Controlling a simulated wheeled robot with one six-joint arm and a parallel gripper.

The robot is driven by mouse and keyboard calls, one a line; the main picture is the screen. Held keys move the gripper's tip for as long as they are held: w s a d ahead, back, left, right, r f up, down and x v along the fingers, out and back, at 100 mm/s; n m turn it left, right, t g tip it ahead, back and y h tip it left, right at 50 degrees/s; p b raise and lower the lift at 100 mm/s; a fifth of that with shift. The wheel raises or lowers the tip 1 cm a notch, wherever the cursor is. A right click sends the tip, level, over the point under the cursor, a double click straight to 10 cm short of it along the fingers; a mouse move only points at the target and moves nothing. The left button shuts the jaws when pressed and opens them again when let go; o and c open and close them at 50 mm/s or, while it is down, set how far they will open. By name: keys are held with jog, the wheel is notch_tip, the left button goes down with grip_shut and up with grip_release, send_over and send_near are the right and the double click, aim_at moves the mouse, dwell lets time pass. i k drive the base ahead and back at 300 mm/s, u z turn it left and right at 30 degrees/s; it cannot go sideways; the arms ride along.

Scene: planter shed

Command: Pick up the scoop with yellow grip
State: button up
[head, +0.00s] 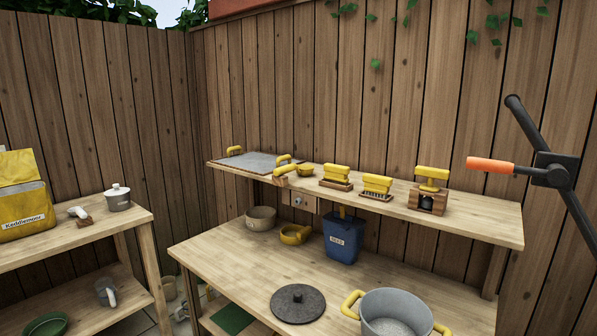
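On the upper shelf, left of its middle, a small scoop-like tool with a yellow grip (283,169) lies by a small wooden block. It looks like the scoop, with a rounded yellow end on its right, but it is small and its exact shape is hard to tell. My gripper is not in view.
Several yellow-handled brushes and tools line the upper shelf (480,222). Below are a yellow pan (295,235), a beige bowl (261,218), a dark lid (298,303) and a grey pot (395,312). A black crank with orange grip (490,165) juts in at right.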

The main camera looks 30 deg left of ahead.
aim_at(303, 170)
jog(key=u, duration=1.65)
jog(key=i, duration=0.65)
jog(key=u, duration=0.7)
jog(key=i, duration=0.95)
jog(key=u, duration=0.1)
